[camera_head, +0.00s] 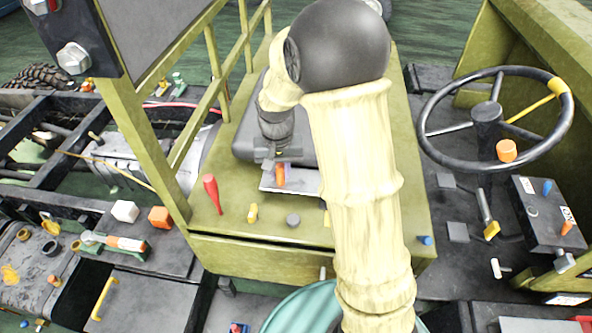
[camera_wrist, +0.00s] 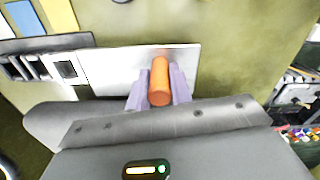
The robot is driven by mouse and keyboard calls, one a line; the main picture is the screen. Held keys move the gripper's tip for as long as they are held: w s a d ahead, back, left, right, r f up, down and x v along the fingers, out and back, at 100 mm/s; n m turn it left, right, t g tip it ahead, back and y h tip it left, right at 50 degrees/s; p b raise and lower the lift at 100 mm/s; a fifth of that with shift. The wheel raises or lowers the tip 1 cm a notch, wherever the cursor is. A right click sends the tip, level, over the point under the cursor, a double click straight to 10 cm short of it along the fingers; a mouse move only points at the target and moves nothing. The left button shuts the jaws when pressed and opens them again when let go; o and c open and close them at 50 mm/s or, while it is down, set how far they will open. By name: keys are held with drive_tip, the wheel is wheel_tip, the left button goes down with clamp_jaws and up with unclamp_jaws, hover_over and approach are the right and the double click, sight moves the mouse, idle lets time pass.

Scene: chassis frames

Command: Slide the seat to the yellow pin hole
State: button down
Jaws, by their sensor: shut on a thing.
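The dark grey seat (camera_head: 245,130) lies on the olive green box, largely behind my arm in the head view. A pale metal plate (camera_head: 305,182) lies in front of it. My gripper (camera_head: 280,175) is at an upright orange handle on this plate. In the wrist view my gripper (camera_wrist: 159,90) has its two lilac fingers on either side of the orange handle (camera_wrist: 160,78), shut on it. The pale plate also shows there (camera_wrist: 115,65). A small yellow piece (camera_head: 252,213) stands on the box's front ledge. I cannot make out a yellow pin hole for certain.
A red handle (camera_head: 211,192) stands left of the plate. An olive frame post (camera_head: 140,130) rises at the left. A steering wheel (camera_head: 487,113) and a black control box (camera_head: 545,213) are at the right.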

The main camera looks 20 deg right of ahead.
drive_tip(key=shift+w+a+r, duration=0.1)
drive_tip(key=shift+w+r, duration=0.05)
drive_tip(key=c, duration=1.3)
unclamp_jaws()
drive_tip(key=shift+a, duration=0.25)
drive_tip(key=shift+o, duration=0.2)
drive_tip(key=shift+d, duration=0.15)
wheel_tip(320, 180, up, 17)
drive_tip(key=b, duration=0.2)
drive_tip(key=shift+r+b, duration=0.15)
drive_tip(key=shift+b, duration=0.2)
drive_tip(key=s+d+f+n+t, duration=0.1)
drive_tip(key=s+d+f, duration=0.2)
drive_tip(key=s+f, duration=0.4)
drive_tip(key=s+d+f+n+t, duration=0.1)
drive_tip(key=s+d+f, duration=0.2)
drive_tip(key=s+f, duration=0.4)
wheel_tip(320, 180, down, 2)
drive_tip(key=shift+f+t, duration=0.2)
drive_tip(key=shift+t, duration=0.1)
